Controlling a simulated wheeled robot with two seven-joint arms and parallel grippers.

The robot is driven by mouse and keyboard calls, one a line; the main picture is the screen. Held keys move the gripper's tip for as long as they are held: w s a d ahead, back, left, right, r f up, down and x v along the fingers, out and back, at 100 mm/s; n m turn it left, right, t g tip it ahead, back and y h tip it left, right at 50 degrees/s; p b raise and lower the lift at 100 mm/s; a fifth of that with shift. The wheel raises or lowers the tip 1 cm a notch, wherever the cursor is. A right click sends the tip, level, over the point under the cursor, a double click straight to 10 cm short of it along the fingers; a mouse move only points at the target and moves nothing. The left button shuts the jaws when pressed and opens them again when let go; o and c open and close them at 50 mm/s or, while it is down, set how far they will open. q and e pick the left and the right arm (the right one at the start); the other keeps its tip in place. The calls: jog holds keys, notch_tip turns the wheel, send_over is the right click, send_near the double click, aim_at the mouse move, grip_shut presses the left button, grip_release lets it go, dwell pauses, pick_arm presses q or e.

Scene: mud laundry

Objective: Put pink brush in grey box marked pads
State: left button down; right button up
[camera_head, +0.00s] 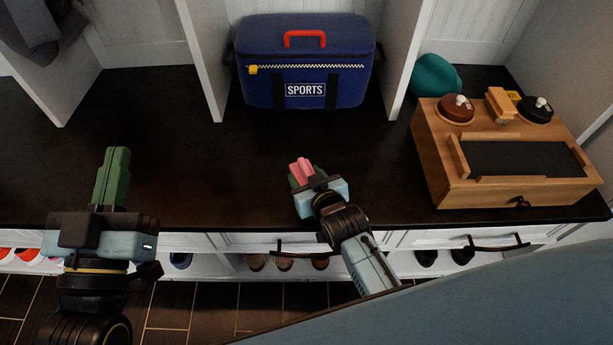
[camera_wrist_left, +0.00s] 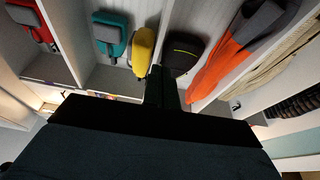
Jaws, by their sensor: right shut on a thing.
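The pink brush (camera_head: 302,171) is in the head view, near the middle of the dark bench top. My right gripper (camera_head: 306,178) is shut on it, close to the bench's front edge, and its fingers hide part of the brush. I cannot tell whether the brush touches the bench. My left gripper (camera_head: 113,178) is over the left part of the bench, with its green fingers together and nothing seen between them. I see no grey box marked pads in either view.
A blue SPORTS bag (camera_head: 306,62) stands in the middle cubby. A wooden case (camera_head: 440,165) with a dark panel and round-topped items stands at the right, a teal item (camera_head: 436,75) behind it. Upright dividers (camera_head: 203,55) split the bench's back. The bench's left part is clear.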

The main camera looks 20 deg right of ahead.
jog(key=shift+f, duration=0.15)
jog(key=o, duration=1)
